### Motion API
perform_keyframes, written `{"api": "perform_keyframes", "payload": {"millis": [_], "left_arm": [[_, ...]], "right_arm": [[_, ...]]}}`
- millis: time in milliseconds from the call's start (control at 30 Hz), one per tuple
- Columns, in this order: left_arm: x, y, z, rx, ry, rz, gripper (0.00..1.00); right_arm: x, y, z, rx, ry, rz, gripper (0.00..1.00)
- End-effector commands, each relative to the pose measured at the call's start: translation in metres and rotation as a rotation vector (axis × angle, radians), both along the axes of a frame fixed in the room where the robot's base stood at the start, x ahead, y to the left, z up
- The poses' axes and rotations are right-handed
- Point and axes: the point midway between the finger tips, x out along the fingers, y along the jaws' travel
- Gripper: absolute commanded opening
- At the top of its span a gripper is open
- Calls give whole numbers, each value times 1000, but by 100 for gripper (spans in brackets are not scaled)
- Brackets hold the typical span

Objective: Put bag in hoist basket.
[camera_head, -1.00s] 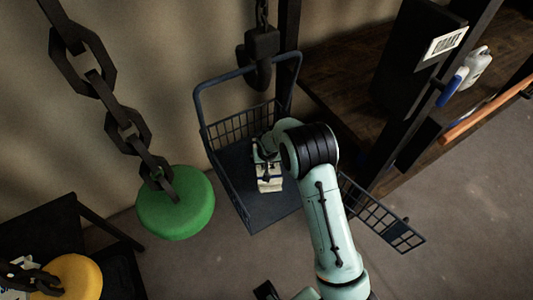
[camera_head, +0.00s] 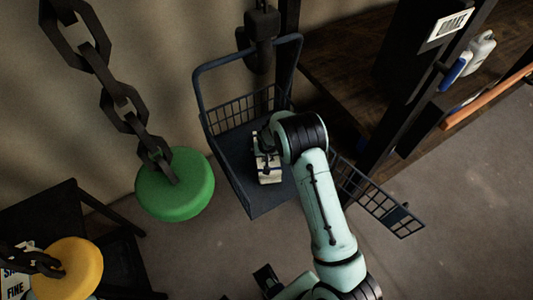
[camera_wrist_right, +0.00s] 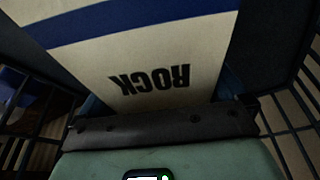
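The bag (camera_head: 268,168) is pale with a dark blue band. In the right wrist view the bag (camera_wrist_right: 165,65) fills the upper middle, with "ROCK" upside down. My right gripper (camera_head: 267,151) reaches down inside the dark blue hoist basket (camera_head: 268,206) and is shut on the bag. The bag is within the basket walls; whether it touches the floor I cannot tell. Basket mesh shows on both sides in the wrist view (camera_wrist_right: 288,118). My left gripper (camera_head: 268,279) is low in the head view, apart from the basket, its fingers unclear.
A dark hook block (camera_head: 262,40) hangs above the basket handle. An opened mesh gate (camera_head: 378,198) juts out at the right. A green disc (camera_head: 175,187) hangs on a chain at left, a yellow disc (camera_head: 75,268) lower left. A wooden shelf (camera_head: 350,75) stands at right.

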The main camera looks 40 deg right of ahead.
Motion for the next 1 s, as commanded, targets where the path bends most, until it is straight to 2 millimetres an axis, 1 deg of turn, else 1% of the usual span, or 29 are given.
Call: {"api": "perform_keyframes", "payload": {"millis": [233,300,367,467,700,800,900,1000], "left_arm": [[1,0,2,0,-1,0,43],[2,0,5,0,-2,0,43],[2,0,4,0,-2,0,43],[2,0,4,0,-2,0,43],[3,0,7,0,-3,0,43],[3,0,8,0,-3,0,43],[3,0,9,0,-4,0,43],[4,0,10,0,-4,0,43]], "right_arm": [[0,0,1,0,0,0,100],[0,0,5,0,0,0,100],[-1,1,12,-1,-3,1,100],[-5,4,29,0,-4,1,100],[-19,12,80,0,-5,2,100],[-24,14,96,1,-3,1,100],[-28,16,108,1,-2,2,100],[-30,17,115,1,0,1,100]]}}
